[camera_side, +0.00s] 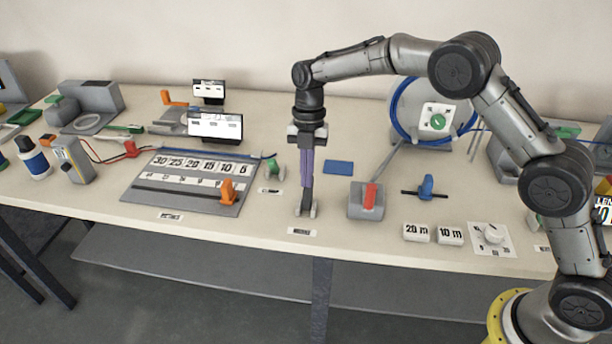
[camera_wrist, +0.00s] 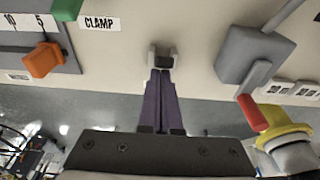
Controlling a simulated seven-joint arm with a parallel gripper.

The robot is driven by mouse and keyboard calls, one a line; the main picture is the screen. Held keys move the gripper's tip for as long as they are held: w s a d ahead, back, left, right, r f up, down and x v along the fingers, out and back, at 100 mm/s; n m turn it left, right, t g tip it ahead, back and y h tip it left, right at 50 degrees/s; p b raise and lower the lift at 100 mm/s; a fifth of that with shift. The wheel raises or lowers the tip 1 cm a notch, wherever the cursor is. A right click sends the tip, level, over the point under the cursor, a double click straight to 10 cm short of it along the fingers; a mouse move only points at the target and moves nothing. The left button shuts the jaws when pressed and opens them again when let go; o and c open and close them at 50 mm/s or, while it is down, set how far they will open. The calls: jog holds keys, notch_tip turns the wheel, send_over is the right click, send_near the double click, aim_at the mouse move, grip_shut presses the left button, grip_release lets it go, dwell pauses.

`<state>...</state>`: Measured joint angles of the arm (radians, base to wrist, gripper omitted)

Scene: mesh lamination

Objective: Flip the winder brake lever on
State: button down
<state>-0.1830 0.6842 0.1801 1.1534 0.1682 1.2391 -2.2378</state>
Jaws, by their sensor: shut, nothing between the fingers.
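A red lever (camera_side: 370,196) sits on a grey block (camera_side: 361,208), right of my gripper. No readable label in these frames names it as the winder brake lever. The lever also shows in the wrist view (camera_wrist: 252,112), leaning from its block (camera_wrist: 243,50). My gripper (camera_side: 307,186) points straight down with its purple fingers shut and empty. It is above or at a small grey forked bracket (camera_side: 305,209) near the table's front edge. In the wrist view, the fingertips (camera_wrist: 162,73) overlap the bracket (camera_wrist: 162,54); contact cannot be told.
A numbered scale board (camera_side: 190,178) with an orange slider (camera_side: 228,190) lies left. A green clamp (camera_wrist: 67,8) is by the CLAMP label. A blue pad (camera_side: 338,167) lies behind my gripper. A blue-handled part (camera_side: 427,188) and white blocks (camera_side: 450,236) stand right of the lever.

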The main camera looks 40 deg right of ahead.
dwell(0.5)
notch_tip(320, 180, up, 2)
jog(key=s+a, duration=0.3)
notch_tip(320, 180, up, 10)
send_over(306, 191)
jog(key=shift+s+f, duration=0.1)
jog(key=shift+f, duration=0.1)
